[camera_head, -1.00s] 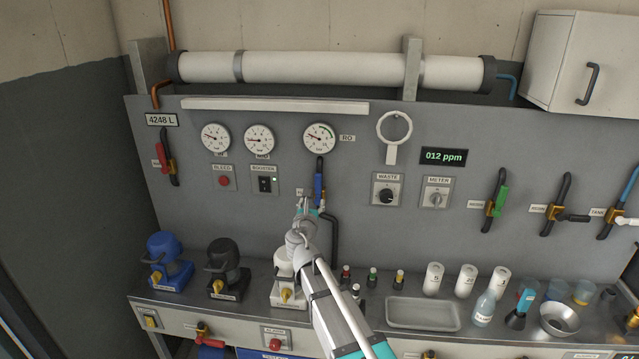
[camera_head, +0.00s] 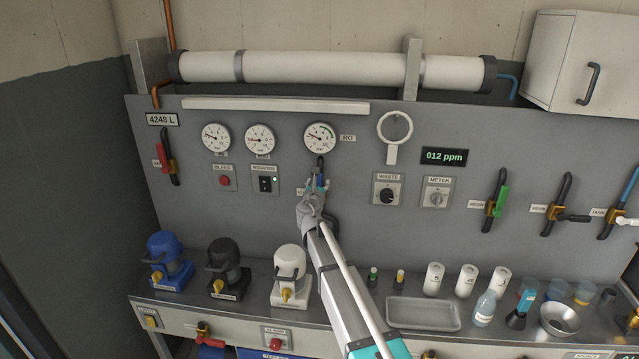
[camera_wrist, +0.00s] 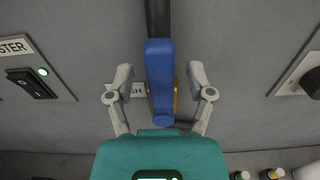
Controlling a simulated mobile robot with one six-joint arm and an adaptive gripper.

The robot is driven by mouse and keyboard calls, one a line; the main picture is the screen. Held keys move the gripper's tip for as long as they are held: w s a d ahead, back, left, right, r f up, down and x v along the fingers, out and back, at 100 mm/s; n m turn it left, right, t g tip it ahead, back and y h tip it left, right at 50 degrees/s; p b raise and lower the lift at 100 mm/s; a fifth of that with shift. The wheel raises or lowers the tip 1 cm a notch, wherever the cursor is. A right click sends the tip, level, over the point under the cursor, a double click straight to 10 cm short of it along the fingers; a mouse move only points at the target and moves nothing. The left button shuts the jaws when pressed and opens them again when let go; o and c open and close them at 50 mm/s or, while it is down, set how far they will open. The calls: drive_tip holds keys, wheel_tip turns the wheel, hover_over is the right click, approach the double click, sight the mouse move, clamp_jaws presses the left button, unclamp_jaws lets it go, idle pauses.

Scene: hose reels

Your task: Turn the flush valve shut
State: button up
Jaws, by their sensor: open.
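The flush valve has a blue lever handle (camera_wrist: 160,75) that stands upright along a dark vertical pipe, with a brass body partly showing behind it. Its label is partly covered, with "SH" readable in the wrist view. My gripper (camera_wrist: 159,73) is open, with one finger on each side of the blue handle and a gap on both sides. In the head view my gripper (camera_head: 315,186) reaches up to the valve on the panel.
The booster switch (camera_head: 265,184) with a lit green lamp is left of the valve. The waste knob (camera_head: 386,194) is to the right. Below, the bench holds a white-topped pump (camera_head: 290,263), small bottles and a grey tray (camera_head: 423,325).

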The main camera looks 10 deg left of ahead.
drive_tip(key=shift+w, duration=0.5)
drive_tip(key=shift+d, duration=0.1)
clamp_jaws()
